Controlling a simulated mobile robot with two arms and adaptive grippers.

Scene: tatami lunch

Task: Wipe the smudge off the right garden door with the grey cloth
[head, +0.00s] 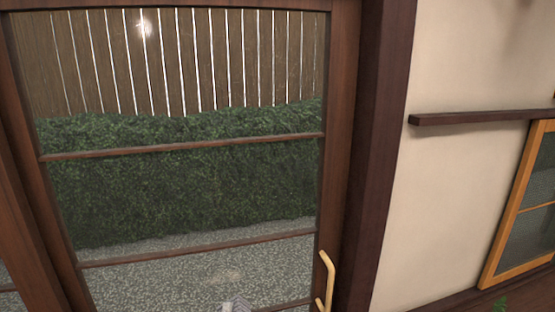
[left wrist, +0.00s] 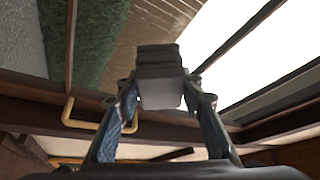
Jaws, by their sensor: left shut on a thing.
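The right garden door fills the left and middle of the head view; its brown wooden frame (head: 335,150) holds glass panes with thin crossbars. A faint pale smudge (head: 225,276) shows low on the glass, left of the brass handle (head: 326,280). In the left wrist view, my left gripper (left wrist: 162,100) is shut on the grey cloth (left wrist: 160,70), a folded block between its two fingers. A small grey piece, likely the cloth (head: 236,306), shows at the bottom edge of the head view, just below the smudge. My right gripper is in neither view.
The handle sticks out near the door's right edge; it also shows in the left wrist view (left wrist: 70,112). A dark post and a pale wall (head: 460,70) with a wooden ledge (head: 480,117) stand to the right, beside an orange-framed panel (head: 512,215).

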